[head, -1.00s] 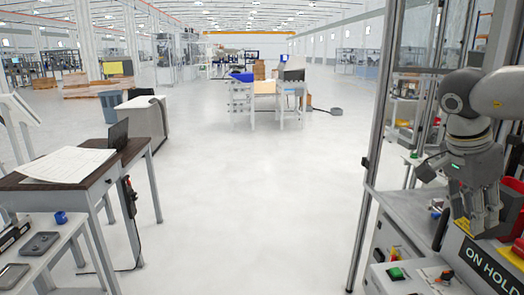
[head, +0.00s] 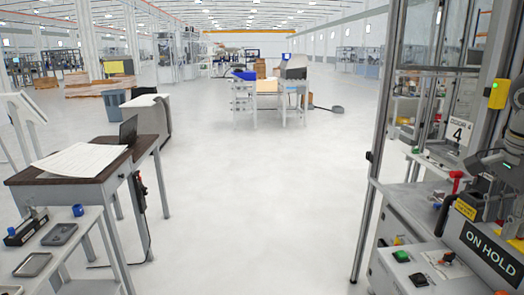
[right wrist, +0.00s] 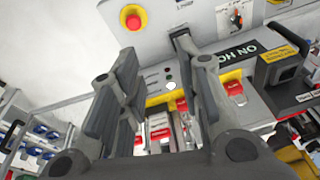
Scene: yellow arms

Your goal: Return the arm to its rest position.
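My right gripper (right wrist: 155,62) shows in the right wrist view with its two dark fingers spread apart. It is open, and nothing is held between the fingers. Beyond them lies the machine's worktop with red and yellow fittings. In the head view only a part of my right arm (head: 508,165) shows at the right edge, beside the machine; the gripper itself cannot be made out there. My left arm and left gripper are not in view.
The machine front with an ON HOLD sign (head: 490,256) stands at the right, with a metal frame post (head: 377,140). A red emergency button (right wrist: 132,17) shows beyond my fingers. A desk (head: 60,176) with papers stands at the left. The floor (head: 250,200) between is clear.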

